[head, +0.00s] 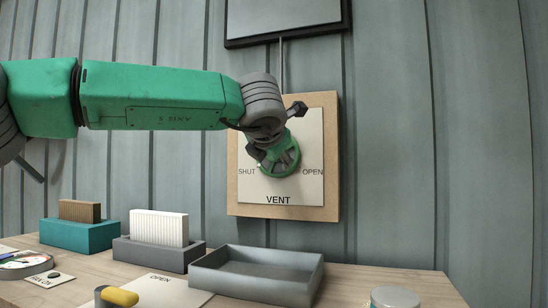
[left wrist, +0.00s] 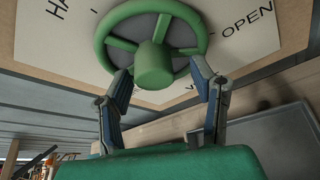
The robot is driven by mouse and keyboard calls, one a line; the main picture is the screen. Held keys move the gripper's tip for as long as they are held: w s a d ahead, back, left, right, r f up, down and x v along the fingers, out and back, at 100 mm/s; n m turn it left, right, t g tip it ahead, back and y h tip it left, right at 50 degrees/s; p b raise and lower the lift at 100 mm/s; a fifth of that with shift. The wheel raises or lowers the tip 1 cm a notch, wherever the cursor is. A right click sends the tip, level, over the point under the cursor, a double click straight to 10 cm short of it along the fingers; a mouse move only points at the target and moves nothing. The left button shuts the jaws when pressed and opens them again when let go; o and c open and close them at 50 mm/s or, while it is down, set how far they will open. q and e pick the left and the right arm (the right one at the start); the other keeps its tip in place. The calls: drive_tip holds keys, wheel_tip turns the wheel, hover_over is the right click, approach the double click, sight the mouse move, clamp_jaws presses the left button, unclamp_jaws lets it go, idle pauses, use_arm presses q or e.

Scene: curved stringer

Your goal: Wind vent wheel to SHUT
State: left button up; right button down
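The vent wheel (head: 291,157) is green with spokes. It is mounted on a pale plate (head: 300,188) marked SHUT at left, OPEN at right and VENT below. My left gripper (head: 264,149) is at the wheel and hides its upper left part in the head view. In the left wrist view, the wheel (left wrist: 152,64) shows its hub and rim close up. The left gripper's fingers (left wrist: 162,72) are spread apart, one on each side of the hub, with the tips at the rim; contact cannot be told. A pointer on the wheel is not clear. My right gripper is not in view.
Below the plate, the wooden bench holds a grey open tray (head: 258,289), a dark block with a white ribbed piece (head: 159,228), and a teal block with a brown piece (head: 80,211).

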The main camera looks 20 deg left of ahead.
use_arm(q)
drive_tip(key=shift+r, duration=0.1)
drive_tip(key=v, duration=1.1)
drive_tip(key=shift+s, duration=0.4)
